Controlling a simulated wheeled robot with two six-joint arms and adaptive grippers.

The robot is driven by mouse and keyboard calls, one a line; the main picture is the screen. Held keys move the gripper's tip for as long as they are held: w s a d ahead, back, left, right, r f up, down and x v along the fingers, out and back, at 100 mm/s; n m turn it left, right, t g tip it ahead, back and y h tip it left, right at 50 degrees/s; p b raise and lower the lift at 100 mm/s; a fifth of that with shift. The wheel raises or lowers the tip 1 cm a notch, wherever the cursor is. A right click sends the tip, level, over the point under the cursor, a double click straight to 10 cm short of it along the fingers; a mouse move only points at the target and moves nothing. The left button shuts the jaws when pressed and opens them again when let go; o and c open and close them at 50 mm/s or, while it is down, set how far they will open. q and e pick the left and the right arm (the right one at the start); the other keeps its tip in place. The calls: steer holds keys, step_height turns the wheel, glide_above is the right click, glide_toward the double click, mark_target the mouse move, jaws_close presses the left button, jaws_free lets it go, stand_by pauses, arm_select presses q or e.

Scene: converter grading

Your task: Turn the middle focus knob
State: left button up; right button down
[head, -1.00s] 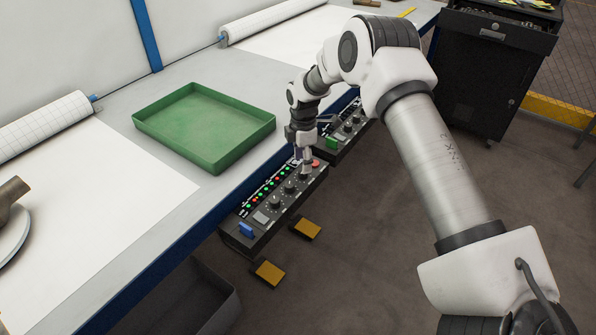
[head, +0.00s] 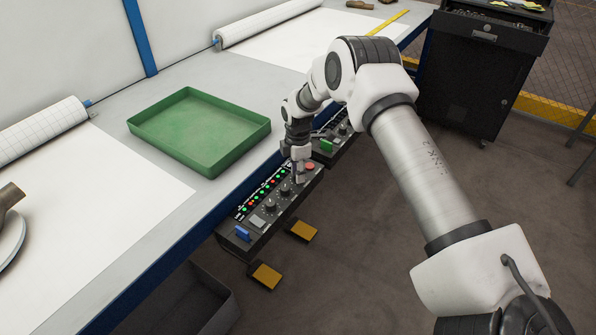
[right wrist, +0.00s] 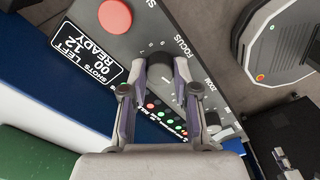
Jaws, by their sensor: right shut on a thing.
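The near control panel (head: 262,212) is a black box on the table's front edge, with a row of red and green lights, several knobs and a red button (head: 310,166). My right gripper (head: 299,179) points down onto the panel beside the red button. In the right wrist view my right gripper (right wrist: 170,72) is closed at the dial marked FOCUS. Two other black knobs (head: 285,189) show uncovered nearer to me. The ZOOM label (right wrist: 209,84) is beside the gripper. My left gripper is not in view.
A blue switch (head: 242,233) is at the panel's near end. Yellow pedals (head: 301,230) are below it. A green tray (head: 200,165) lies on the table, left of my arm.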

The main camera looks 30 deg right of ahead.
steer(key=shift+m, duration=0.3)
steer(key=m, duration=0.4)
steer(key=shift+s+f+m+p, duration=0.1)
steer(key=shift+m+p, duration=0.2)
steer(key=shift+p, duration=0.05)
steer(key=m, duration=0.4)
steer(key=shift+m+p, duration=0.3)
steer(key=shift+p, duration=0.05)
steer(key=m+p, duration=0.1)
steer(key=m, duration=0.4)
steer(key=shift+f+m, duration=0.1)
steer(key=shift+m, duration=1.9)
steer(key=shift+s+p, duration=0.1)
steer(key=shift+p, duration=0.2)
steer(key=c, duration=0.9)
jaws_free()
steer(key=shift+o, duration=0.2)
